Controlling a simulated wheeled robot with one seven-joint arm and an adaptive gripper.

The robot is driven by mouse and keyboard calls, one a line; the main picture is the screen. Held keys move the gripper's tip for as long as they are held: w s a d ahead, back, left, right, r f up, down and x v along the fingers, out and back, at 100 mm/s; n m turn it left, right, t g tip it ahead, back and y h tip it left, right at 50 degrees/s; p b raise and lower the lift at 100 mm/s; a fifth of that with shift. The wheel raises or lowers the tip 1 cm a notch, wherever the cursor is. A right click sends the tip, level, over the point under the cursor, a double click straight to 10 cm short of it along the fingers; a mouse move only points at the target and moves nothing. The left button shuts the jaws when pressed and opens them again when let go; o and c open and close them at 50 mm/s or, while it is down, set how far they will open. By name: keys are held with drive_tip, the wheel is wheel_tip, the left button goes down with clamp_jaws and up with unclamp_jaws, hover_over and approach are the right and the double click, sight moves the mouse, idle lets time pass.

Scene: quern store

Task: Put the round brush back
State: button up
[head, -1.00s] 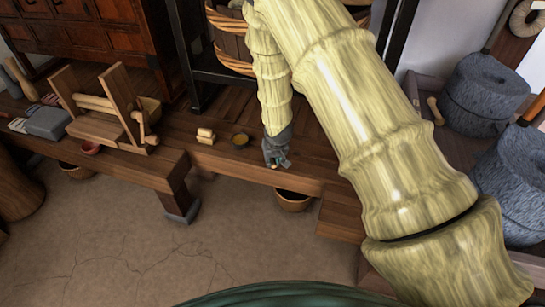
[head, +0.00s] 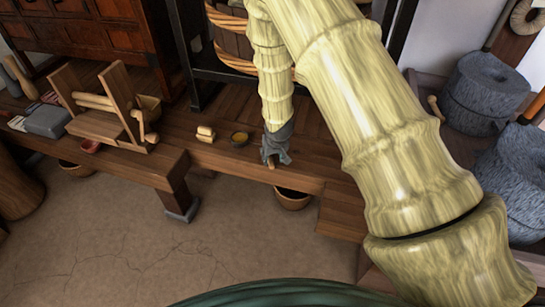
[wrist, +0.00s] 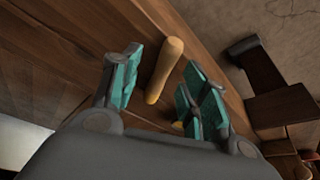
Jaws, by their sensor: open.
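My gripper (head: 276,156) is open above the front edge of the wooden bench, low at the end of my arm. In the wrist view its teal-padded fingers (wrist: 164,78) stand apart on either side of a smooth tan wooden piece (wrist: 165,68) with a rounded end. This looks like a handle, but I cannot tell whether it belongs to the round brush; no bristles show. A brown bit of it (head: 271,163) shows below the fingers in the head view. The fingers appear not to grip it.
A wooden frame (head: 110,110) stands farther left. A basket (head: 292,199) is below the edge. Stone querns (head: 485,88) are at right.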

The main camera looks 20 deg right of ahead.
drive_tip(key=v, duration=1)
drive_tip(key=shift+r, duration=0.2)
drive_tip(key=s+f+g+y, duration=0.1)
drive_tip(key=s+f, duration=0.7)
drive_tip(key=s, duration=0.3)
drive_tip(key=s+f+g, duration=0.1)
drive_tip(key=s+f, duration=0.7)
drive_tip(key=s, duration=0.3)
drive_tip(key=s+f+g, duration=0.1)
drive_tip(key=s+f, duration=0.2)
drive_tip(key=s, duration=0.6)
drive_tip(key=s+f+g, duration=0.1)
drive_tip(key=s+f, duration=0.1)
drive_tip(key=s, duration=0.8)
wheel_tip(320, 180, up, 20)
drive_tip(key=p, duration=2)
drive_tip(key=shift+d+h, duration=0.4)
